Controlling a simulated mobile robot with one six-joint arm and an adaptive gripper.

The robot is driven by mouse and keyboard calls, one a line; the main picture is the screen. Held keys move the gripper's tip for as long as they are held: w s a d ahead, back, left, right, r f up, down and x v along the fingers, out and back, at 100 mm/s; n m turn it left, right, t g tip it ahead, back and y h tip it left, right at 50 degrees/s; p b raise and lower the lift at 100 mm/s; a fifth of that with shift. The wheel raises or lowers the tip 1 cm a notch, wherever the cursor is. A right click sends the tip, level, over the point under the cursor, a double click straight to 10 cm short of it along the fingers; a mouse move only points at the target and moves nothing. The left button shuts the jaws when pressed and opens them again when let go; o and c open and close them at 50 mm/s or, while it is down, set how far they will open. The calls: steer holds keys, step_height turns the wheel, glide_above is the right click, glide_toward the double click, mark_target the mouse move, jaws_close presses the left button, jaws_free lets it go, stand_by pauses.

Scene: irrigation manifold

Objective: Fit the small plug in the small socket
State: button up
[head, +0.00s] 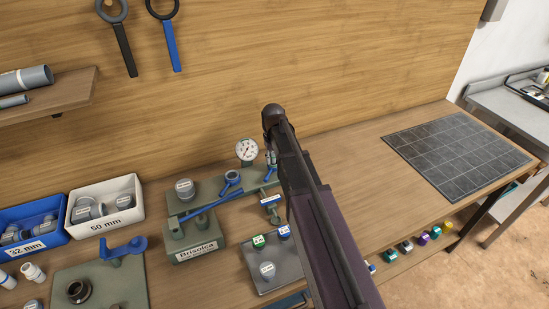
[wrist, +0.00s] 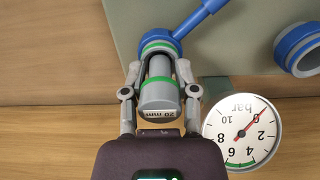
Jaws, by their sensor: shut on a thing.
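My gripper (wrist: 159,68) is shut on the small plug (wrist: 157,98), a grey cap marked "20 mm" with a green band. In the wrist view the plug is in line with the small socket (wrist: 160,47), a blue collar with a green ring just beyond the fingertips. The plug's front end is between the fingers, close to the socket. I cannot tell whether it touches or enters it. In the head view my gripper (head: 271,158) is right of the gauge, and my arm hides much of this area.
The pressure gauge (wrist: 240,130) stands close beside my gripper. A larger blue socket (wrist: 300,50) and a blue lever (wrist: 200,18) are near. Bins (head: 105,203) stand at left. The bench right of my arm is mostly clear.

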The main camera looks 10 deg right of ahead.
steer(key=shift+s+f+b, duration=0.2)
steer(key=shift+f+b, duration=0.05)
steer(key=shift+b, duration=0.15)
steer(key=shift+f, duration=0.1)
steer(key=shift+c, duration=0.2)
steer(key=shift+s+f, duration=0.15)
steer(key=shift+c, duration=0.3)
steer(key=shift+o, duration=1)
steer(key=shift+f, duration=0.15)
steer(key=shift+o, duration=0.3)
steer(key=shift+f+b, duration=0.15)
steer(key=shift+b, duration=0.3)
steer(key=shift+w, duration=0.2)
steer(key=shift+c, duration=0.5)
steer(key=o, duration=1.1)
steer(key=shift+w, duration=0.2)
steer(key=shift+o, duration=0.2)
